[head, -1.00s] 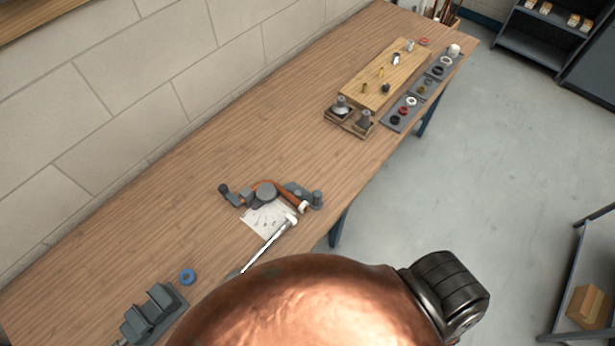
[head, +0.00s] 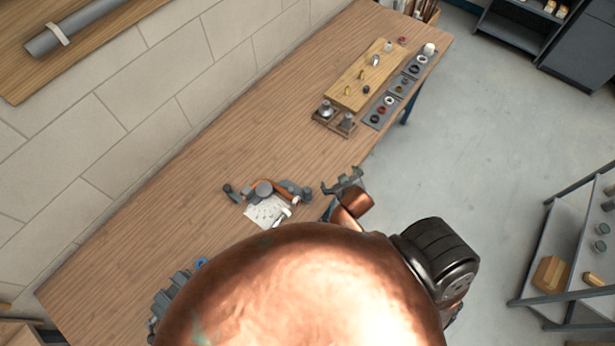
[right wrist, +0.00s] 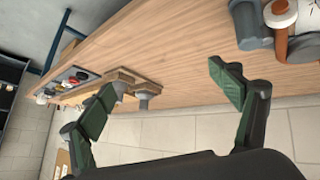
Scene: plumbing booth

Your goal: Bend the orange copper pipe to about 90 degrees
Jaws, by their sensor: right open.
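The orange copper pipe (head: 285,193) lies in the grey bender (head: 264,188) on the wooden bench, curving around its round former; its exact angle is too small to tell. In the right wrist view the pipe (right wrist: 279,44) and part of the bender (right wrist: 250,25) show at the upper right, cut by the frame edge. My right gripper (head: 343,181) is at the bench's front edge, right of the bender and apart from it. Its fingers (right wrist: 160,80) are spread with nothing between them. My left gripper is not in view.
A white sheet (head: 262,211) lies by the bender, with a pale-tipped tool (head: 284,215) partly hidden by my copper-coloured body. A blue ring (head: 201,263) and grey block (head: 168,288) are at lower left. A wooden board (head: 359,88) with fittings stands farther back. Bench between is clear.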

